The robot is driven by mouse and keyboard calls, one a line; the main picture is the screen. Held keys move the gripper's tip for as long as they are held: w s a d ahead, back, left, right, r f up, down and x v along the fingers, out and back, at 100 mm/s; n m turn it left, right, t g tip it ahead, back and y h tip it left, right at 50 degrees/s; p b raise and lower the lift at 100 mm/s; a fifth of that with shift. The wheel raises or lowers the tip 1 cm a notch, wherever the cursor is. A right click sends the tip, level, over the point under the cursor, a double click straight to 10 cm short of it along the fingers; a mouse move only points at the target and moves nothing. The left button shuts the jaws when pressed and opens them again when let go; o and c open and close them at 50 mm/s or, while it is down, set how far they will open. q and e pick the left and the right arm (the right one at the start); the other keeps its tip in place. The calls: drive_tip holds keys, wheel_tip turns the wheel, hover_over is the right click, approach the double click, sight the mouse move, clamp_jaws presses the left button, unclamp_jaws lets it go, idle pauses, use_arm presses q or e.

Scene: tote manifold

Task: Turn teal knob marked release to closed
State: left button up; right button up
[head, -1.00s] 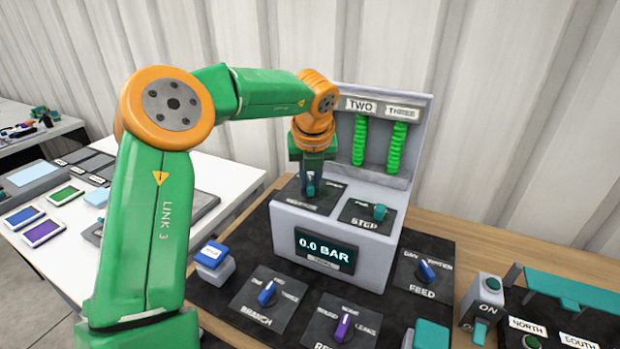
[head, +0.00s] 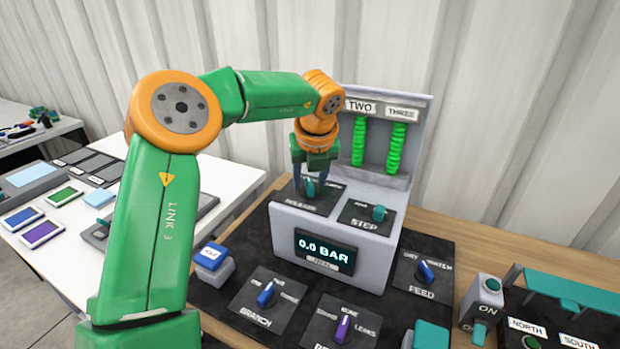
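The teal release knob (head: 309,188) sits on a dark plate marked RELEASE, on the left of the grey console's upper ledge. My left gripper (head: 310,180) points down right over this knob. Its fingers look spread on either side, with the teal knob showing between and below them. Whether a finger touches the knob is too small to tell. The gripper and its wrist cover part of the plate's markings, so the knob's exact setting is unclear. My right gripper is not in view.
Below are the display (head: 325,252) reading 0.0 BAR, the blue BRANCH knob (head: 267,293), the purple knob (head: 343,327) and the blue FEED knob (head: 426,271). The console's back panel (head: 422,130) rises behind.

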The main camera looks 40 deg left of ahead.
use_arm(q)
drive_tip(key=v, duration=0.7)
drive_tip(key=shift+w+a, duration=0.1)
idle(0.4)
